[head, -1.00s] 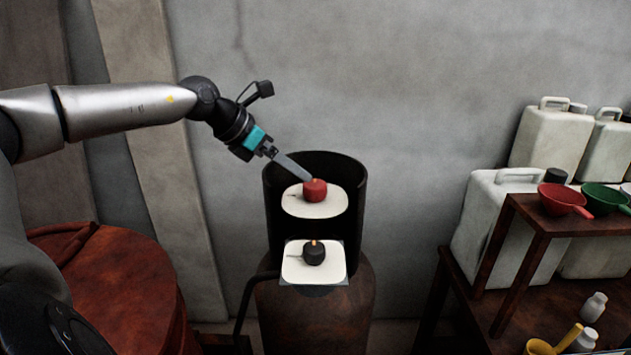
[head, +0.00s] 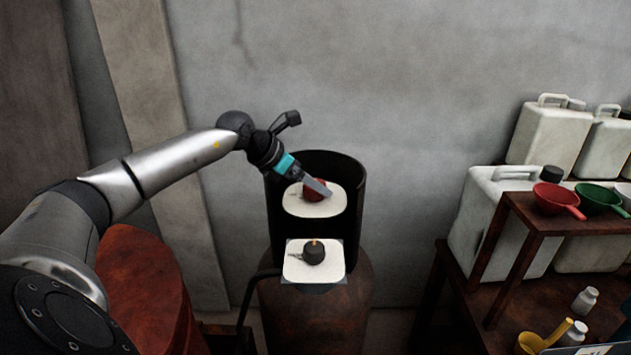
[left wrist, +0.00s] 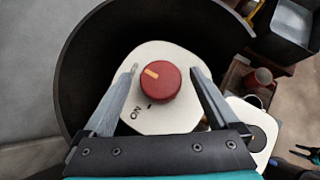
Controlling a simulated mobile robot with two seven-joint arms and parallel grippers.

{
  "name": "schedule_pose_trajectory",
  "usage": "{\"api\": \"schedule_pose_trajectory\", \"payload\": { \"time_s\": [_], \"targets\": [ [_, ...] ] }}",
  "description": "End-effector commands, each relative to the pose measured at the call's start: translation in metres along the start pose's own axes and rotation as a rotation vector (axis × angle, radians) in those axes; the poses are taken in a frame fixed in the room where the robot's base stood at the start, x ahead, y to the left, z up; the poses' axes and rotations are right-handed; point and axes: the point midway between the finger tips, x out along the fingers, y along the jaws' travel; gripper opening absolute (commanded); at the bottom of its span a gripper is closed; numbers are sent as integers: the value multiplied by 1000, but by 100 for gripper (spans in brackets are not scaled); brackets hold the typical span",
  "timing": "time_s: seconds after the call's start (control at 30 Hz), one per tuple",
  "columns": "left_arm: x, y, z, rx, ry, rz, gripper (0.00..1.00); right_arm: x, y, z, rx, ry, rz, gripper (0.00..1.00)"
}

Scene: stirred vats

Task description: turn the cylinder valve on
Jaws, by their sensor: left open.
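The cylinder valve is a round red knob (left wrist: 160,83) with an orange pointer line, on a white plate (left wrist: 170,120) marked "ON" inside a dark open collar (left wrist: 82,60). In the left wrist view the pointer aims up-left, away from the ON mark. My left gripper (left wrist: 162,78) is open, with one finger on each side of the red knob and gaps to both. In the head view the left gripper (head: 318,188) partly covers the red knob (head: 308,193). My right gripper is not in view.
A black knob (head: 314,252) on a second white plate (head: 295,274) sits below, in front of the collar. A rusty drum (head: 150,290) stands at left. A wooden rack (head: 540,232) with red (head: 553,197) and green (head: 597,197) funnels and white canisters stands at right.

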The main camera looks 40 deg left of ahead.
Motion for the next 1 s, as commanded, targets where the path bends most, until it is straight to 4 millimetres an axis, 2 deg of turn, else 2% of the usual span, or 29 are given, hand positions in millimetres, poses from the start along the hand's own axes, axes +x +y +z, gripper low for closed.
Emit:
{"api": "schedule_pose_trajectory", "payload": {
  "time_s": [0.2, 0.57, 1.0],
  "targets": [
    [14, -1, 1, 0, -1, -2, 94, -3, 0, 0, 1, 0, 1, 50],
    [16, 0, 0, 1, 0, 0, 93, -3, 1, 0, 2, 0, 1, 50],
    [16, -1, 0, 1, 0, -1, 43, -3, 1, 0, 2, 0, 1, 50]
  ]
}}
